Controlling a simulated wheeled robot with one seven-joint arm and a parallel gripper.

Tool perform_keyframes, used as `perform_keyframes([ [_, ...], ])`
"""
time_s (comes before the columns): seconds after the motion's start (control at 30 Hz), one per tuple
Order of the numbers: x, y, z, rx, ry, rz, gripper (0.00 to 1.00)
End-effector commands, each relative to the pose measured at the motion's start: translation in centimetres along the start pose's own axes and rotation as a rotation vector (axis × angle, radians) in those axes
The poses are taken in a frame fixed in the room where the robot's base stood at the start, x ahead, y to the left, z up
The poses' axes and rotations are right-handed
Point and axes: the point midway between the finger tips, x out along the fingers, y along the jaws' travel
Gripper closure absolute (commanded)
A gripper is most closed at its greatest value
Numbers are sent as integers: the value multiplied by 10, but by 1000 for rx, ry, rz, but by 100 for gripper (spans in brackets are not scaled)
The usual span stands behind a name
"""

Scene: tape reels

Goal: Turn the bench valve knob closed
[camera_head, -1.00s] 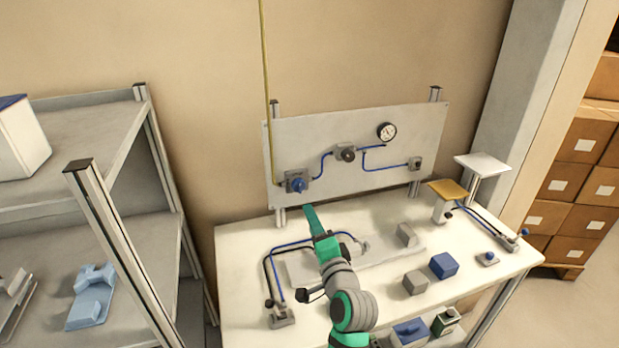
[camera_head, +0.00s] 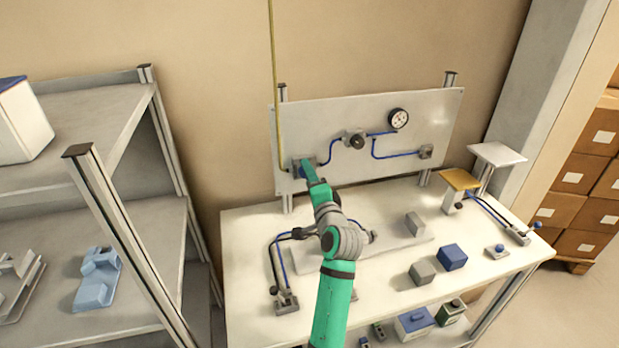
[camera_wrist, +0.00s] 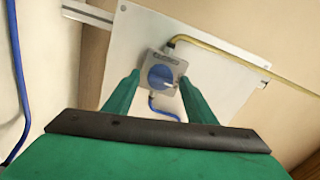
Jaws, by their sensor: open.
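The blue valve knob (camera_wrist: 161,77) sits on a grey square body on the upright panel (camera_head: 380,155). In the wrist view it shows between and beyond the two green fingertips of my gripper (camera_wrist: 158,88), which are apart on either side of it. In the head view my gripper (camera_head: 308,172) is in front of the valve at the panel's left end and hides most of it. A bit of grey valve body (camera_head: 297,168) shows beside the fingers. I cannot tell whether the fingers touch the knob.
A yellow hose (camera_head: 275,90) runs down to the valve. A gauge (camera_head: 398,118) and blue tubes are on the panel. Grey and blue blocks (camera_head: 452,257) stand on the white bench. A shelf rack (camera_head: 110,200) is at the left.

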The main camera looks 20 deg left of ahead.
Motion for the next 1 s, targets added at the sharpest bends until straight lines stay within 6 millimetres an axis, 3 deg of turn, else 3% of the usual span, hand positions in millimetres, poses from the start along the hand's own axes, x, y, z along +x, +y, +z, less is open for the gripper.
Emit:
perform_keyframes([
  [0.3, 3, 0, 3, 0, -3, 0, 49],
  [0.47, 2, 0, 0, 0, 0, 1, 87],
  [0.5, 2, 0, 0, 0, 0, 1, 90],
  [1.0, 1, 1, -5, -126, 7, 2, 90],
])
